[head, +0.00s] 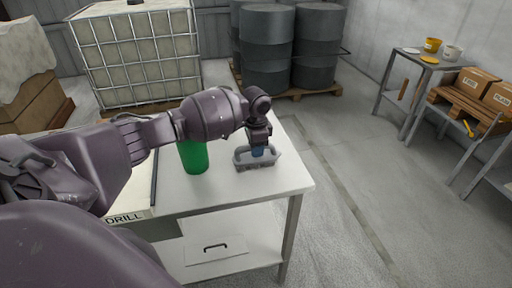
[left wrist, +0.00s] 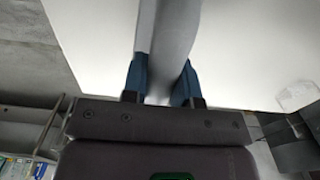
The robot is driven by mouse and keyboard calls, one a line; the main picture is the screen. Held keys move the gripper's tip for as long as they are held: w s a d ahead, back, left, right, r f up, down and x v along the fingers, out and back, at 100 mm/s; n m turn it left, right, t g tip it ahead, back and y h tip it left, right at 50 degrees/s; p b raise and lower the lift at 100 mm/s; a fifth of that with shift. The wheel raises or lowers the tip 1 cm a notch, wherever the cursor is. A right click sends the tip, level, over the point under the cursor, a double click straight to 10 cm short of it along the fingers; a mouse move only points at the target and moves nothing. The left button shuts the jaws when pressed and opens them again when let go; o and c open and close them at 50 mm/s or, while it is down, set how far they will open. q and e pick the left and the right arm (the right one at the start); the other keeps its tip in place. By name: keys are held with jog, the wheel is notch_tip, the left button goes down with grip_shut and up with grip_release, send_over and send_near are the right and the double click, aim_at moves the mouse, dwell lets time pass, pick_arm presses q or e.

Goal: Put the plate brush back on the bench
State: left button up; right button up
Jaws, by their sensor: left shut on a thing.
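The plate brush (head: 243,161) is a grey block with a toothed lower edge and a raised handle. It is upright over the right part of the white bench (head: 230,190), at or just above the top; I cannot tell whether it touches. My left gripper (head: 258,151) points down from above, its blue fingers shut on the brush's handle. In the left wrist view, the grey handle (left wrist: 167,35) runs between the two blue fingers (left wrist: 161,80), with the pale bench top behind. The brush's underside is hidden. My right gripper is in neither view.
A green cylinder (head: 195,157) stands on the bench left of the brush, partly behind my arm. A box marked DRILL (head: 125,218) is at the bench's left. The bench top's front right is clear. Dark drums (head: 266,50) and a caged tank (head: 137,55) stand behind.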

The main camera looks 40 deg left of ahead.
pick_arm(q)
jog(key=o, duration=0.9)
jog(key=shift+r, duration=0.25)
notch_tip(320, 180, up, 12)
jog(key=p, duration=0.1)
jog(key=shift+f, duration=0.15)
